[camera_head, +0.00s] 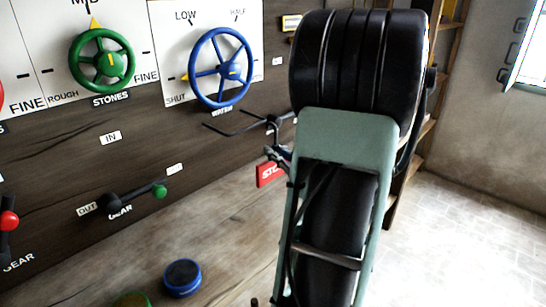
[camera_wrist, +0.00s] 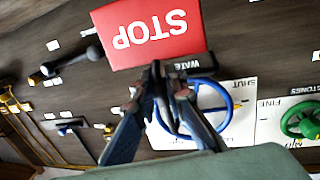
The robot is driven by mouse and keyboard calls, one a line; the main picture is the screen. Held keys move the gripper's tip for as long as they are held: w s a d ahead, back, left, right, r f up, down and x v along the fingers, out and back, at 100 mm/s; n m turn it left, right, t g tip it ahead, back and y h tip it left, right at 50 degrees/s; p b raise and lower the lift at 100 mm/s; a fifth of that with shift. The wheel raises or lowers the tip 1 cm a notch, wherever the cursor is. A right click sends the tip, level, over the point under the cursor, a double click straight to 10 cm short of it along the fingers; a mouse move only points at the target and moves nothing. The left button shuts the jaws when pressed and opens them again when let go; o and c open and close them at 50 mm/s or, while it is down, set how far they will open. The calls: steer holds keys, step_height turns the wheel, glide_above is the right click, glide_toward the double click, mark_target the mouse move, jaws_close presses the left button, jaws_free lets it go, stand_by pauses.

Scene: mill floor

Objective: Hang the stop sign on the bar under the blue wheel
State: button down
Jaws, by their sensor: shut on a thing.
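The red stop sign (camera_head: 268,175) with white letters hangs below my gripper (camera_head: 276,152), mostly hidden behind my arm in the head view. In the wrist view the sign (camera_wrist: 150,32) appears upside down, just beyond the fingertips (camera_wrist: 160,72), which are shut at its edge. The blue wheel (camera_head: 220,68) is on the wall panel, up and left of my gripper; it also shows behind the fingers in the wrist view (camera_wrist: 222,103). A thin dark bar (camera_head: 235,131) sticks out under the wheel, left of my gripper, with nothing seen hanging on it.
A green wheel (camera_head: 101,60) is further left on the wall. A gear lever with a green knob (camera_head: 159,191) projects lower left. A blue round knob (camera_head: 182,277) stands below. A wooden ladder (camera_head: 425,130) and open pale floor (camera_head: 470,230) are at the right.

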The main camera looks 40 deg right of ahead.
steer(key=w+f+b, duration=0.2)
steer(key=w, duration=0.6)
steer(key=shift+w+a+f, duration=0.2)
steer(key=shift+w+a, duration=0.1)
steer(key=shift+a, duration=0.1)
stand_by(0.4)
steer(key=c, duration=1.9)
jaws_free()
steer(key=s, duration=0.4)
steer(key=s+a, duration=0.1)
steer(key=s, duration=0.7)
steer(key=shift+a+r, duration=0.2)
